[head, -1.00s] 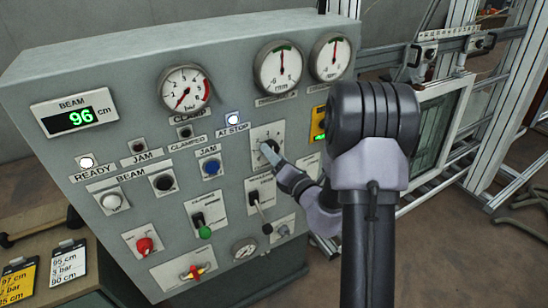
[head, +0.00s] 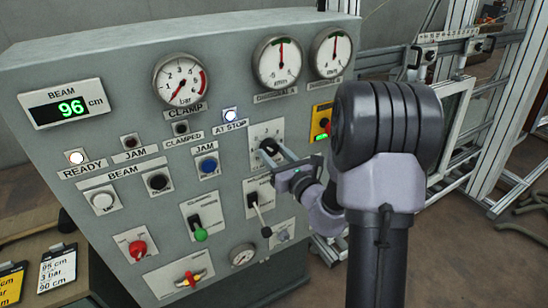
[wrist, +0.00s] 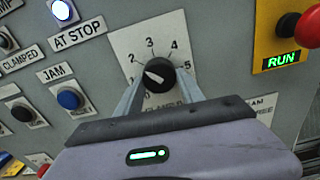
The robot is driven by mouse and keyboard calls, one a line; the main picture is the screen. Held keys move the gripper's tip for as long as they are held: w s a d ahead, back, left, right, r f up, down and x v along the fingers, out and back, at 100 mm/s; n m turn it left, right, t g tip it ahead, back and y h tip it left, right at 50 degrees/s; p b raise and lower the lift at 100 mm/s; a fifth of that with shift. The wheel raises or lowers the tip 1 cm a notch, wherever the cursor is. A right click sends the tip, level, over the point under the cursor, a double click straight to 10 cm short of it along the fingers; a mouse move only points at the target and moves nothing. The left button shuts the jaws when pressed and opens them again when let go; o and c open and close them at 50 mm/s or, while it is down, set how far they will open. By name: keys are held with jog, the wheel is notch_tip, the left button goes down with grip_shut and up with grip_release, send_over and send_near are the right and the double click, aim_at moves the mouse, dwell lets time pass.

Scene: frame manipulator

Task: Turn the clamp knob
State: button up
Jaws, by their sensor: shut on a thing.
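The clamp knob (wrist: 158,75) is a black round knob with a white pointer on a pale dial plate (wrist: 123,42) numbered up to 5. Its pointer tilts to the upper left, roughly toward the low numbers. In the head view the knob (head: 268,146) is partly hidden by the fingers. My gripper (wrist: 157,84) is shut on the knob, one finger on each side. It also shows in the head view (head: 273,154), reaching in from the right. The clamp gauge (head: 180,80) has its red needle pointing to the lower left, near the bottom of its scale.
A lever switch (head: 258,215) sits just below my gripper. A blue button (head: 208,166) is left of the knob, and the yellow RUN box (head: 321,122) is to its right. The lit display (head: 66,107) reads 96 cm. A metal frame (head: 455,120) stands at the right.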

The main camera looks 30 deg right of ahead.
jog(key=shift+n, duration=0.3)
dwell(0.4)
jog(key=o, duration=1.4)
jog(key=shift+c, duration=0.2)
jog(key=s+p, duration=1.3)
jog(key=s, duration=0.4)
jog(key=shift+s+d+p, duration=0.2)
jog(key=shift+d+p, duration=0.05)
jog(key=shift+p, duration=0.05)
